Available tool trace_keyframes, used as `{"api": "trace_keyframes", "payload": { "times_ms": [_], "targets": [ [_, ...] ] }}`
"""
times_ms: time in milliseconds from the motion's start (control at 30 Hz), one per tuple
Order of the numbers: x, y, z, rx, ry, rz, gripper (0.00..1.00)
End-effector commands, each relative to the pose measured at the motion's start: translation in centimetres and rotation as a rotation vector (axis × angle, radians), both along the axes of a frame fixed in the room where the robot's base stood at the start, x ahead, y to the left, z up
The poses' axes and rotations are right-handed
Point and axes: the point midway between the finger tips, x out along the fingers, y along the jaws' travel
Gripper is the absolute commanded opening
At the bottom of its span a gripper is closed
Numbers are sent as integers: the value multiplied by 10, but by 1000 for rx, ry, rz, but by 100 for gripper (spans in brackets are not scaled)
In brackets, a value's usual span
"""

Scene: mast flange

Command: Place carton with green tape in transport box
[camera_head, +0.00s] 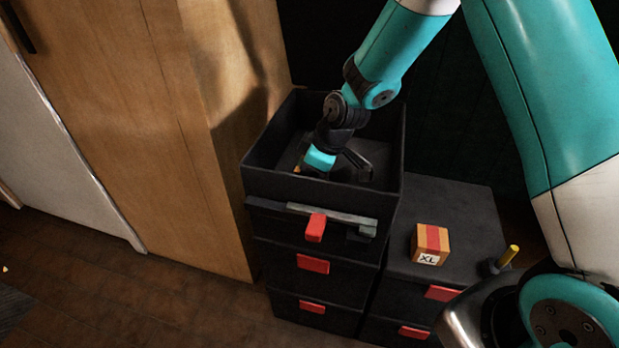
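My gripper (340,164) reaches down into an open black box (252,172) on top of a drawer stack. Its teal part and dark finger parts show inside the box, partly hidden by the front wall. I cannot tell whether its fingers are open or shut. A small tan-orange patch (297,168) shows just left of the gripper inside the box; it is too small to identify. I see no green tape. The black box may be the transport box, but no label shows.
A carton with red tape (431,241) and an XL label sits on the lower black cabinet (465,210) at right. A yellow-handled item (507,256) stands at that cabinet's right edge. A wooden cabinet (225,150) stands close on the left of the box. Red-handled drawers (313,264) are below.

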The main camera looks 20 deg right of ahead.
Motion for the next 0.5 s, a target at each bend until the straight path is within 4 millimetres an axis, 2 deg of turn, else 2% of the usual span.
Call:
{"api": "trace_keyframes", "payload": {
  "times_ms": [33, 100, 433, 467, 500],
  "targets": [
    [0, 0, -10, 0, 1, 0, 41],
    [0, 0, -14, 0, -2, 1, 41],
    [0, 0, -17, 0, -1, 0, 41],
    [0, 0, -16, 0, -1, 0, 77],
    [0, 0, -16, 0, -1, 0, 86]
  ]
}}
